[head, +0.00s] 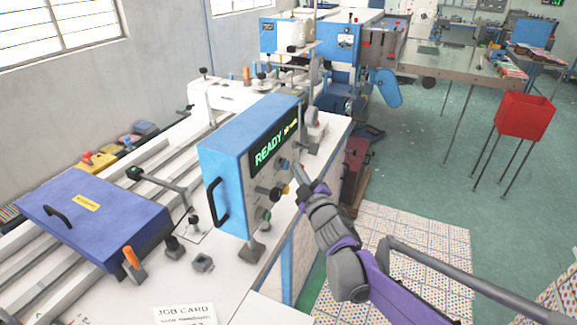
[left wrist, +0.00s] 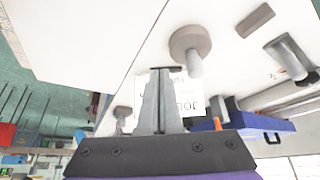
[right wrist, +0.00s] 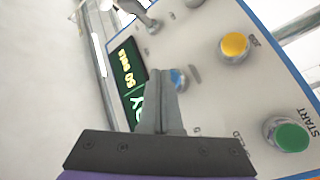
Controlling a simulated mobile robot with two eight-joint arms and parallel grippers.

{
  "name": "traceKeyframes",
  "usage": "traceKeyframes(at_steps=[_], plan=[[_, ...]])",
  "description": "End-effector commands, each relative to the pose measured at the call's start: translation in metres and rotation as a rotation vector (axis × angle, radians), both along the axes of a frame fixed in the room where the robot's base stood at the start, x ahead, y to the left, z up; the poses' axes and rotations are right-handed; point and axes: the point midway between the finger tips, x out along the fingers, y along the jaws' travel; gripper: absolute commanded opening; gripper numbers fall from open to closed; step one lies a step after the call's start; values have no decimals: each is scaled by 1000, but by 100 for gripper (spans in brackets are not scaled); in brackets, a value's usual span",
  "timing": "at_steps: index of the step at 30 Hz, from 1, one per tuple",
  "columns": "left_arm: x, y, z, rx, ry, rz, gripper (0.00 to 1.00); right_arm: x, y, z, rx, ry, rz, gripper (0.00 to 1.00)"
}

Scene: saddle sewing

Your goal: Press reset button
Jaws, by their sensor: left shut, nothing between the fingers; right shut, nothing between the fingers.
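The blue control box (head: 228,165) stands on the white machine bed, its panel facing right. Its display (head: 273,144) reads READY in green. In the right wrist view a blue button (right wrist: 180,78) is partly hidden behind my fingertips; no readable label shows by it. A yellow button (right wrist: 234,46) and a green START button (right wrist: 286,134) are to its right. My right gripper (head: 299,170) is shut and empty, its tips at or very close to the blue button; contact cannot be told. My left gripper (left wrist: 165,72) is shut and empty above the white bed, outside the head view.
A job card (head: 186,313) lies on the bed's front edge; it also shows behind my left fingers. A dark blue case (head: 92,215) and an orange-handled tool (head: 132,258) are at the left. A red bin (head: 524,116) stands on the right. The floor between is mostly clear.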

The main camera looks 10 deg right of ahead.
Motion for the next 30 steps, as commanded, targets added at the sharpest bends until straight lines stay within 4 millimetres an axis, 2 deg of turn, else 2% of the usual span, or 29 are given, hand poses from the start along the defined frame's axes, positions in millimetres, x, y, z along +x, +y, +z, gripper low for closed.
traceKeyframes(at_steps=[30], plan=[[3,0,8,0,-6,0,0,6,9,0,1,0,0,0]])
